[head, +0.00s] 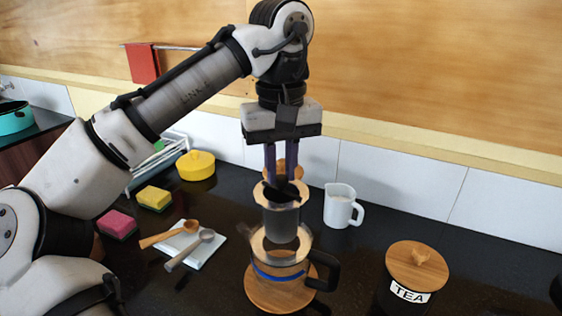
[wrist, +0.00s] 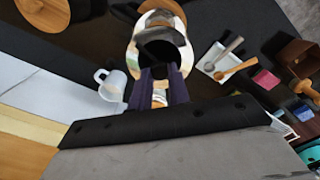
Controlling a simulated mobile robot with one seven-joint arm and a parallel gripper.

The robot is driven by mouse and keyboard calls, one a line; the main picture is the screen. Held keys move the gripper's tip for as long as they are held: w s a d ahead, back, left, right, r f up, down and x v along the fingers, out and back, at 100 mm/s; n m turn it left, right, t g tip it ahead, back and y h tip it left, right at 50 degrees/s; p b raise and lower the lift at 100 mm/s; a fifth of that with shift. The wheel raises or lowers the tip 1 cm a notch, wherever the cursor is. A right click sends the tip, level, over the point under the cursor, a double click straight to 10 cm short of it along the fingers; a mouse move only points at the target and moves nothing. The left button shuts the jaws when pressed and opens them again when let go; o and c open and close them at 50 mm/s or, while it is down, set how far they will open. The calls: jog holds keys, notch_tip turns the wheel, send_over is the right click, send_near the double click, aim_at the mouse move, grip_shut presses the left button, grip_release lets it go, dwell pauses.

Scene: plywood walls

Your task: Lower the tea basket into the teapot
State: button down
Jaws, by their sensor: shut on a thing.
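The tea basket (head: 281,222) is a dark cylinder with a pale flared rim. My gripper (head: 284,182) points down and is shut on it near the top; in the wrist view the basket (wrist: 163,48) hangs between the purple fingers (wrist: 163,78). The basket looks upright. The glass teapot (head: 278,271), with a blue band and a dark handle on the right, stands on a round wooden trivet (head: 262,296). The basket's lower end overlaps the teapot's mouth in the head view; I cannot tell whether it is just above or slightly inside. In the wrist view the basket hides most of the teapot.
A white jug (head: 341,206) stands behind right, a tea canister (head: 408,295) with wooden lid at front right. Wooden and grey scoops lie on a white tray (head: 203,250) at left. Pink (head: 117,225) and yellow (head: 154,198) sponges and a yellow pot (head: 196,166) are farther left.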

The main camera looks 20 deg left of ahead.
aim_at(281, 192)
jog(key=shift+f, duration=0.4)
dwell(0.7)
jog(key=shift+f+b, duration=1)
jog(key=shift+f, duration=1.35)
jog(key=shift+f+b, duration=0.45)
jog(key=shift+f, duration=1.2)
jog(key=shift+f+b, duration=0.45)
jog(key=shift+f, duration=0.9)
jog(key=c, duration=0.8)
grip_release()
jog(key=shift+c, duration=0.2)
